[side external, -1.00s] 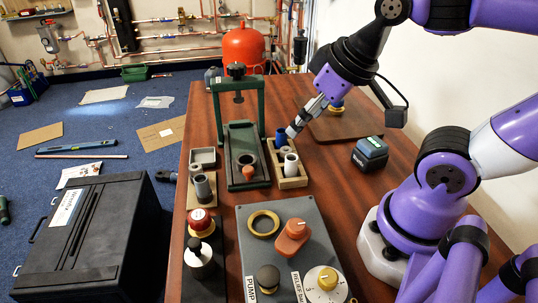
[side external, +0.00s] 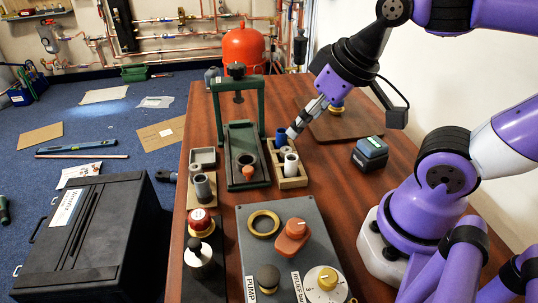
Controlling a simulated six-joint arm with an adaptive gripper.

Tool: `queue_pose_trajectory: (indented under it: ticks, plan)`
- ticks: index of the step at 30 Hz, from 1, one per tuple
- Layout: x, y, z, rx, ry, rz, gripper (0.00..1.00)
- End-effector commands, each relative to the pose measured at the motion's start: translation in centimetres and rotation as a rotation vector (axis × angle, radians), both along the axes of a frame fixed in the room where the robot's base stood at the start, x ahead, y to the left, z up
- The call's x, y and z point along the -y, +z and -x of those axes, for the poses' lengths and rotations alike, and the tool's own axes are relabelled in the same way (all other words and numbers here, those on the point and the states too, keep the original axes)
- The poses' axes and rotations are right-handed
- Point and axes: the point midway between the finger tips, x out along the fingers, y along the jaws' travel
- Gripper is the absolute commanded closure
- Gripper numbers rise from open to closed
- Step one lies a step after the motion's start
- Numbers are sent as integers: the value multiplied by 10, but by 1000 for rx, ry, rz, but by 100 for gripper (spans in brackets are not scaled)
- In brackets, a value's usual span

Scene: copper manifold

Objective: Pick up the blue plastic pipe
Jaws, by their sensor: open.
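The blue plastic pipe (side external: 281,135) stands upright at the back of a small wooden tray (side external: 291,184) on the brown table. A grey pipe (side external: 286,152) and a white pipe (side external: 291,165) stand in front of it in the same tray. My gripper (side external: 293,132) is open, tilted down to the left, with its fingertips just right of the blue pipe. From this angle I cannot tell whether the fingers touch the pipe. The fingers partly overlap the area beside it.
A green press (side external: 238,140) stands just left of the tray. A grey control panel (side external: 255,265) with knobs lies in front. A dark battery-like block (side external: 370,153) sits to the right. A dark board (side external: 350,126) lies behind my gripper, with clear tabletop nearby.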

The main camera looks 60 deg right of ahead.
Motion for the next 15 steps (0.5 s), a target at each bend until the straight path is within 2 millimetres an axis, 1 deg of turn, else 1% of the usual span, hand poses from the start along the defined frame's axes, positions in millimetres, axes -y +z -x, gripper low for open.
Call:
queue_pose_trajectory:
  ticks: [1, 3, 12, 15]
  plan:
    - [0, 0, 0, 0, 0, 0, 25]
    - [0, 0, 0, 0, 0, 0, 34]
    - [0, 0, 0, 0, 0, 0, 34]
    - [2, 2, -4, -15, -13, 0, 34]
